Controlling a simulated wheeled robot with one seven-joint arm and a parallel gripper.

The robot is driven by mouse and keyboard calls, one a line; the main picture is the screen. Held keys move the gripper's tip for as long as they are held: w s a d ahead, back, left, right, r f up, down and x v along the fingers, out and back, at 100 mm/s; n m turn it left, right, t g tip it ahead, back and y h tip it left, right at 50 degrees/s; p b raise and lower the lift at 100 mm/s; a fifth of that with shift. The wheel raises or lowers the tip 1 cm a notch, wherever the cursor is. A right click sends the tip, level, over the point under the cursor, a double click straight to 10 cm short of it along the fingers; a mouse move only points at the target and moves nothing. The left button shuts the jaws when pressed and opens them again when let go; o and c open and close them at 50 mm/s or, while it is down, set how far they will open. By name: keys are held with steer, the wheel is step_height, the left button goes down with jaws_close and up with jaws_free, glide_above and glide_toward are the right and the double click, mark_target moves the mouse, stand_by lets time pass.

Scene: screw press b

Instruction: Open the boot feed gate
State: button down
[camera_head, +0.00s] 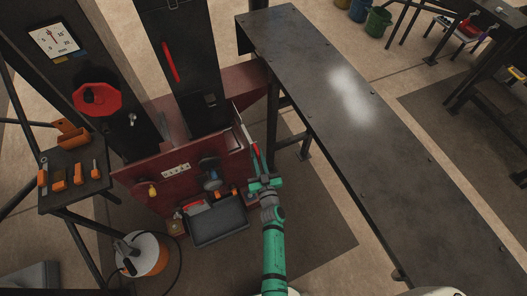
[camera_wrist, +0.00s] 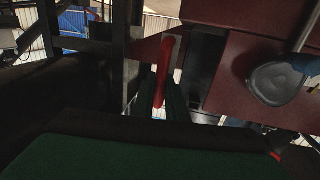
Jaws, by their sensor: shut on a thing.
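My gripper (camera_head: 259,172) is at the right edge of the dark red machine panel. It is shut on a slim red handle (camera_head: 257,148), which stands up from between the fingers. In the wrist view the red handle (camera_wrist: 163,70) runs upright between the two dark green fingers (camera_wrist: 160,101). A pale strip (camera_head: 244,136) lies along the panel's right edge, just left of the handle. I cannot tell how far the gate behind the handle is open, as the fingers and panel hide it.
The red machine panel (camera_head: 135,180) carries knobs and a dark grey tray (camera_head: 218,222). A long dark bench (camera_head: 330,95) stands close on the right. A red bar (camera_head: 170,62) is on the black column. A tool shelf (camera_head: 73,196) and a white-orange drum (camera_head: 150,252) are at left.

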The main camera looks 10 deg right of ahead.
steer(key=shift+d, duration=0.1)
steer(key=c, duration=1.8)
jaws_free()
steer(key=shift+o, duration=0.2)
steer(key=s, duration=1.1)
steer(key=s+a+r+g, duration=0.1)
steer(key=s+a+r, duration=0.25)
steer(key=s, duration=0.55)
steer(key=s+a+r, duration=0.2)
steer(key=s+r, duration=0.2)
steer(key=s, duration=0.4)
steer(key=s+a+r+g, duration=0.1)
steer(key=s+a+r, duration=0.4)
steer(key=s+r, duration=0.6)
step_height(320, 180, up, 2)
steer(key=shift+s+g, duration=0.3)
steer(key=shift+s, duration=0.05)
